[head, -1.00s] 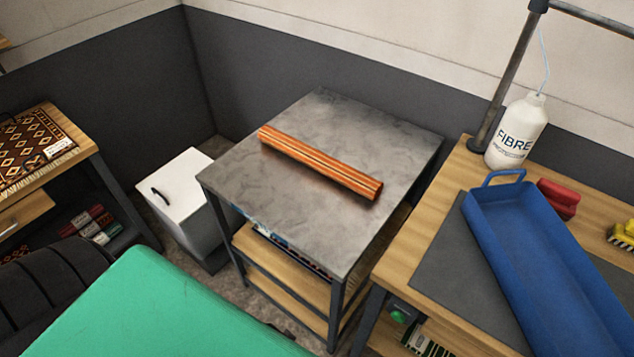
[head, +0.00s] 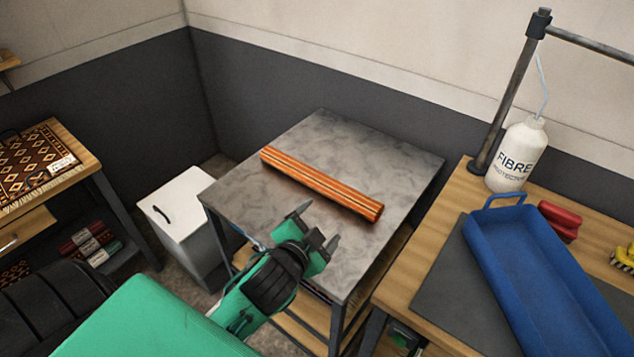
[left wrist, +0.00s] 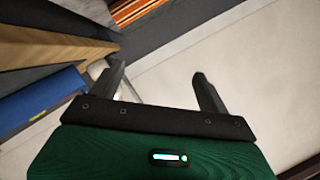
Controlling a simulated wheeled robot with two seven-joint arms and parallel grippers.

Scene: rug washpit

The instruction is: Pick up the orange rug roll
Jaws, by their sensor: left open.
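The orange rug roll (head: 322,185), striped lengthwise with pale lines, lies on the grey metal-topped table (head: 375,155). It runs from the upper left to the lower right of the tabletop. A striped end of the roll also shows at the top of the left wrist view (left wrist: 130,10). My left gripper (head: 318,222) is open and empty, in front of the roll and apart from it, over the table's near side. Its two spread fingers also show in the left wrist view (left wrist: 160,88). My right gripper is not in view.
A wooden bench (head: 415,265) on the right holds a blue tray (head: 535,270), a white FIBRE bottle (head: 516,155) and a red object (head: 559,220). A white lidded bin (head: 180,210) stands left of the table. A shelf unit (head: 80,165) with patterned rugs is at far left.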

